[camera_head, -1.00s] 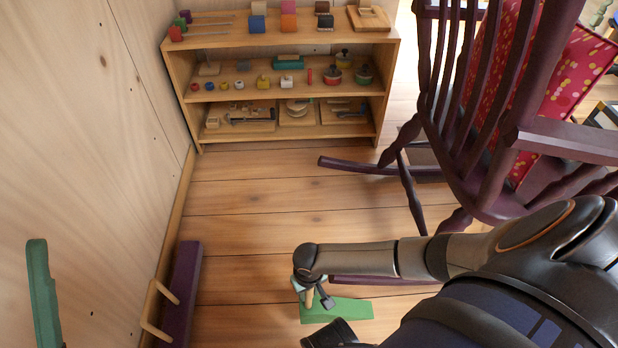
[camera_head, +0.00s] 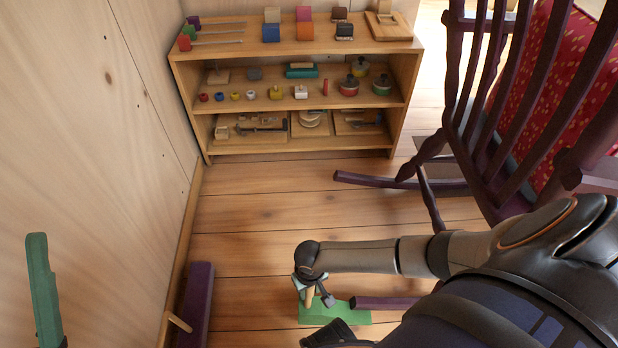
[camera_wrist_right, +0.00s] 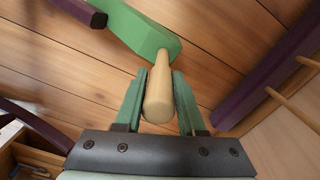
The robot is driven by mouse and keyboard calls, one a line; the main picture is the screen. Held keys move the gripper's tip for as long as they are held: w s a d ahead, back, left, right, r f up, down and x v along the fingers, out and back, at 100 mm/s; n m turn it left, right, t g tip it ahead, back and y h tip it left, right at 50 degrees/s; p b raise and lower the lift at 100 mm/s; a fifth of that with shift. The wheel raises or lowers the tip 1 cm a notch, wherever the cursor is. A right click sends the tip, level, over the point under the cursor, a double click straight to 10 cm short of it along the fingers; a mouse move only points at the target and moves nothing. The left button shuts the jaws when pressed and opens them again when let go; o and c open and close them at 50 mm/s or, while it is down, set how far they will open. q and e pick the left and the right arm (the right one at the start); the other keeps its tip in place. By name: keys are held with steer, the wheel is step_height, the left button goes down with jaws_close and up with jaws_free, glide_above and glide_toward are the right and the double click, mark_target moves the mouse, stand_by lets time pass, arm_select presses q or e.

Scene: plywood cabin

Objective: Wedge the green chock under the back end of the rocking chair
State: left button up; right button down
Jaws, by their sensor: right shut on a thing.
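The green chock (camera_head: 335,313) has a pale wooden handle. My right gripper (camera_head: 312,290) is shut on that handle, which stands between its teal fingers in the right wrist view (camera_wrist_right: 160,85). The rocking chair (camera_head: 500,130) is dark purple and stands at the right. The end of its nearer runner (camera_head: 380,302) is close beside the chock's right end; the right wrist view shows this runner end (camera_wrist_right: 90,14) by the chock (camera_wrist_right: 145,30). I cannot tell whether they touch or whether the chock rests on the floor. One finger of my left gripper (camera_head: 45,290) shows at the left edge.
A low wooden shelf (camera_head: 290,52) with toys stands at the back. The chair's farther runner (camera_head: 385,181) points left. A purple bar (camera_head: 198,300) with wooden pegs lies along the left wall. Plank floor (camera_head: 265,225) is clear between shelf and chock.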

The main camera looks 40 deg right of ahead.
steer(key=shift+w+d+r, duration=0.3)
steer(key=shift+w, duration=0.1)
steer(key=shift+w+r+n+h+p, duration=0.1)
steer(key=shift+r+n+h+p, duration=0.15)
steer(key=shift+n+h+p, duration=0.2)
steer(key=shift+f+b, duration=0.65)
steer(key=shift+f, duration=0.25)
steer(key=shift+s+d+f+b, duration=0.1)
steer(key=shift+f+b, duration=0.25)
steer(key=shift+f, duration=0.2)
steer(key=shift+s+d+f+b, duration=0.1)
steer(key=shift+f+b, duration=0.25)
steer(key=shift+f, duration=0.15)
steer(key=shift+a+f+b, duration=0.25)
steer(key=shift+f+b, duration=0.2)
steer(key=shift+f, duration=0.2)
